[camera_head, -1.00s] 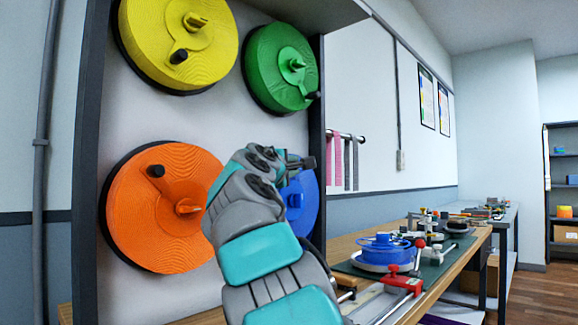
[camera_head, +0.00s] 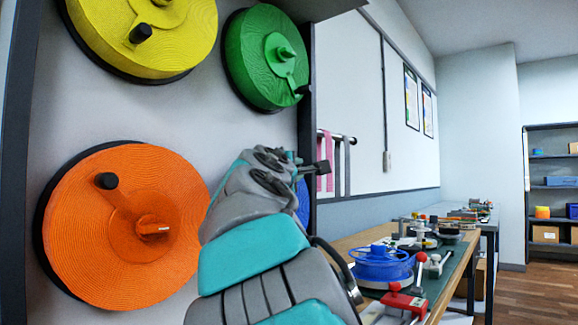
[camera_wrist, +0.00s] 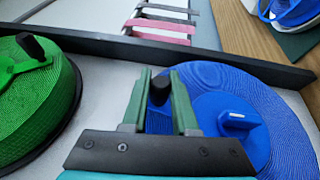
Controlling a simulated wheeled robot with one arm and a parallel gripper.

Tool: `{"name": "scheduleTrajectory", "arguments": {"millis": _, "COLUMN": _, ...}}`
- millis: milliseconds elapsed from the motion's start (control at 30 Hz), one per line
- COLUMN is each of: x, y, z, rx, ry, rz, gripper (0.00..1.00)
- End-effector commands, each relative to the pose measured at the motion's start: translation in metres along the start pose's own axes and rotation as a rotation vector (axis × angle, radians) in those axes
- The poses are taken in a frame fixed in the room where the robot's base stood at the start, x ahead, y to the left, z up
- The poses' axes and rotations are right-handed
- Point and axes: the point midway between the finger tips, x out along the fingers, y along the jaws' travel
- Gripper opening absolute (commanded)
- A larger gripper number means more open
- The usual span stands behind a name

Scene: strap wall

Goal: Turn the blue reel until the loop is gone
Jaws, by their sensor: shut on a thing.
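In the head view only an edge of the blue reel (camera_head: 303,200) shows, because my arm covers the rest. I see no loop of strap at the blue reel in either view; part of the reel is hidden.
Orange (camera_head: 90,235), yellow (camera_head: 185,45) and green (camera_head: 250,60) reels share the panel, each with a black knob. A dark frame edge (camera_wrist: 230,62) runs beside the blue reel. Pink and grey straps (camera_wrist: 165,28) hang beyond it. A workbench (camera_head: 350,240) with tools stands at right.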

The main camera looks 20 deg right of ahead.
Motion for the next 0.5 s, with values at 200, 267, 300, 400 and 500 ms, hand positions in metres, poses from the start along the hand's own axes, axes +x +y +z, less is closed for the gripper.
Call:
{"name": "scheduleTrajectory", "arguments": {"millis": 200, "x": 0.013, "y": -0.009, "z": 0.007, "rx": 0.000, "ry": -0.008, "rz": -0.014, "gripper": 0.00}}
{"name": "scheduleTrajectory", "arguments": {"millis": 267, "x": 0.014, "y": -0.011, "z": 0.005, "rx": 0.012, "ry": -0.003, "rz": -0.039, "gripper": 0.00}}
{"name": "scheduleTrajectory", "arguments": {"millis": 300, "x": 0.015, "y": -0.012, "z": 0.005, "rx": 0.017, "ry": -0.003, "rz": -0.051, "gripper": 0.00}}
{"name": "scheduleTrajectory", "arguments": {"millis": 400, "x": 0.017, "y": -0.015, "z": 0.006, "rx": 0.026, "ry": -0.004, "rz": -0.075, "gripper": 0.00}}
{"name": "scheduleTrajectory", "arguments": {"millis": 500, "x": 0.018, "y": -0.017, "z": 0.007, "rx": 0.031, "ry": -0.006, "rz": -0.091, "gripper": 0.00}}
